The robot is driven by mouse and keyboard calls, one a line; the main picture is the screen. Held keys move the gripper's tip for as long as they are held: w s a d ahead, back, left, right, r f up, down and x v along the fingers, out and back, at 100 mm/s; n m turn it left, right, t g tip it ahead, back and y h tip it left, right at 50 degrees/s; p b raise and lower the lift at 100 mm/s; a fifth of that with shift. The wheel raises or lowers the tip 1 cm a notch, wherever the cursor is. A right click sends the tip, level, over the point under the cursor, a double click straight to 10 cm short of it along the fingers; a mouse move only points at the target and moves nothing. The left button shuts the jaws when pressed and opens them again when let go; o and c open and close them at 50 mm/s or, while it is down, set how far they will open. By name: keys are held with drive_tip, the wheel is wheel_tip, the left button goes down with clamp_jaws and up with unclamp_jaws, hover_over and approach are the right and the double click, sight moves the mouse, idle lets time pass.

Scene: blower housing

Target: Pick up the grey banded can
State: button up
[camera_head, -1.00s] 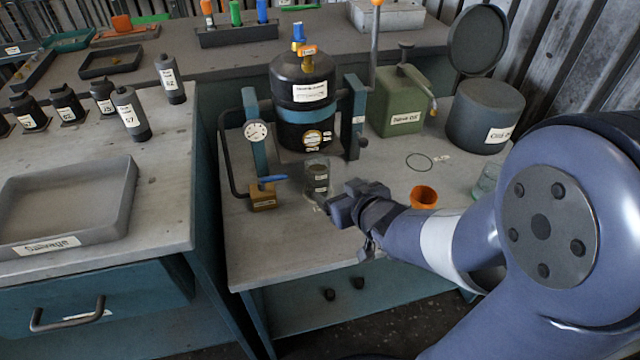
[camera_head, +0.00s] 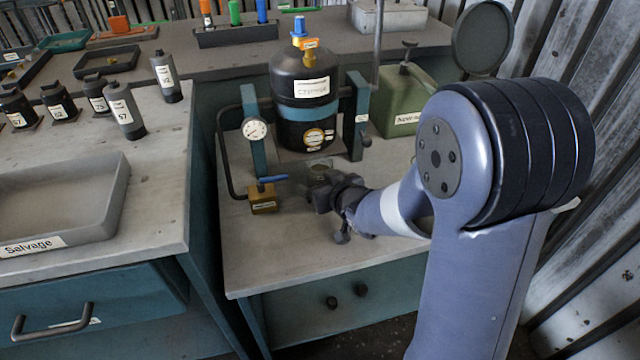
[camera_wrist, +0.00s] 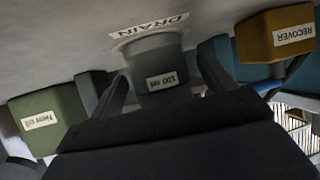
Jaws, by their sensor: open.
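A small grey can (camera_wrist: 158,72) with a pale rim and a "100 ml" label fills the middle of the wrist view, beside a "DRAIN" label. In the head view, only its top (camera_head: 320,164) shows behind my gripper (camera_head: 328,190); the rest is hidden. It stands on the right bench in front of the black tank. In the wrist view, my gripper (camera_wrist: 166,78) is open, with one dark finger on each side of the can. I cannot tell whether either finger touches it. Two grey bottles with white labels, one front (camera_head: 125,114) and one back (camera_head: 166,76), stand on the left bench.
A brown "RECOVER" block (camera_head: 263,203) with a blue lever sits just left of my gripper. The black tank (camera_head: 304,92) in its teal frame stands behind. A green box (camera_head: 402,98) is at right rear. Bare bench (camera_head: 280,250) lies in front.

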drive_tip(key=shift+w+a+f, duration=0.25)
drive_tip(key=shift+w, duration=0.15)
drive_tip(key=c, duration=1.1)
